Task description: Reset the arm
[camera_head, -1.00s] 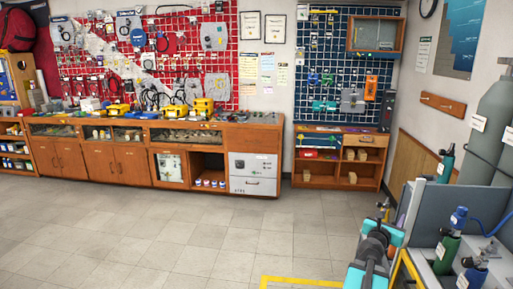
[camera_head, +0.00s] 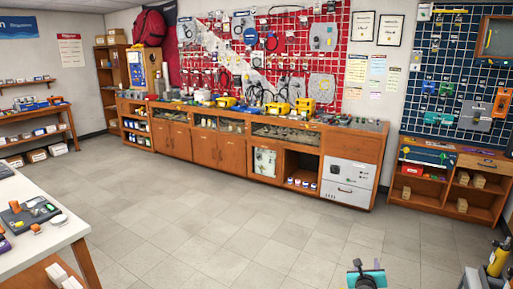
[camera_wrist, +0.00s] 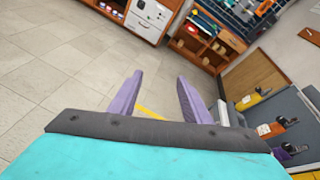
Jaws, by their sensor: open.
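My gripper (camera_wrist: 160,97) shows in the wrist view as two purple fingers held apart, with bare floor visible between and beyond them. Nothing is between the fingers. In the head view a teal and dark part of my arm (camera_head: 367,279) shows at the bottom edge, right of centre. The fingers cannot be made out in that view.
A long wooden workbench (camera_head: 205,150) runs along the back wall below a red pegboard. A wooden shelf (camera_head: 440,205) stands to its right. A white table (camera_head: 50,235) is at lower left. The tiled floor between is clear.

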